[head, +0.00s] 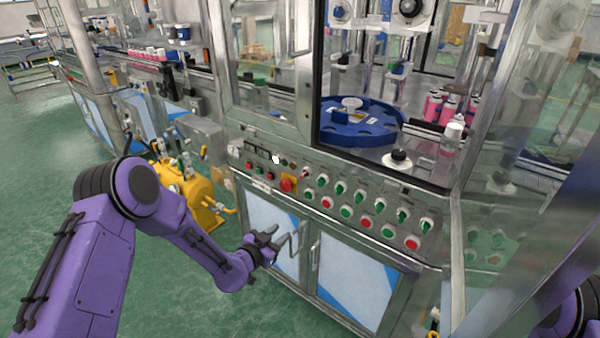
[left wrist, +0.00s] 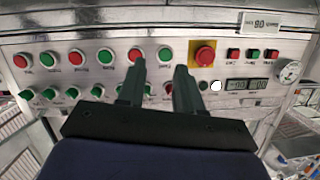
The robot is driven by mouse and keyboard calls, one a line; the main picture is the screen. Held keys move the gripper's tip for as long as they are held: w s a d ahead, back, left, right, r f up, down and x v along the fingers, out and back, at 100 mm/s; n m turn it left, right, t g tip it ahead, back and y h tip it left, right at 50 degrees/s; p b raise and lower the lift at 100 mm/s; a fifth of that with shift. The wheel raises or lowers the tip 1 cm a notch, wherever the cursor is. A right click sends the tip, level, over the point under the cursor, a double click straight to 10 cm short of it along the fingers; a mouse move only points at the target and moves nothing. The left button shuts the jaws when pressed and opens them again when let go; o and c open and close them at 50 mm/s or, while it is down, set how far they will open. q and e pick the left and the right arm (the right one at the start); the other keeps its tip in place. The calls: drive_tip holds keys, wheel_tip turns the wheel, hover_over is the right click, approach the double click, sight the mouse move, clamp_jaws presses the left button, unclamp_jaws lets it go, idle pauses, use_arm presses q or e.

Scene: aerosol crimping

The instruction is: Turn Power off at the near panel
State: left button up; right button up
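The near panel (head: 372,228) is a sloped metal face on the machine's front. It has several green and red buttons in one row and small rotary switches in another; it also shows in the left wrist view (left wrist: 20,75). A red rotary switch (head: 306,173) is at the left end of the switch row. In the left wrist view this red switch (left wrist: 169,88) is partly hidden between my fingers. Labels are too small to read, so I cannot tell which control is Power. My left gripper (head: 283,240) is open and empty in front of the panel, below the buttons; its fingers (left wrist: 160,71) point at the panel. My right gripper is out of view.
A red emergency button (head: 287,185) sits on a yellow plate, left of the switches. Cabinet doors (head: 350,285) with handles are under the panel. A blue round turntable (head: 362,128) is behind glass above. A yellow machine (head: 195,195) stands left of the cabinet.

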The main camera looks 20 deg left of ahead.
sight(302, 176)
use_arm(q)
drive_tip(key=w+a+r+m+t+h, duration=0.2)
drive_tip(key=w+r+m, duration=0.4)
drive_tip(key=r, duration=0.4)
drive_tip(key=shift+n, duration=0.7)
drive_tip(key=p+x, duration=0.1)
drive_tip(key=x, duration=0.9)
drive_tip(key=shift+w+f, duration=0.1)
drive_tip(key=shift+w, duration=0.1)
clamp_jaws()
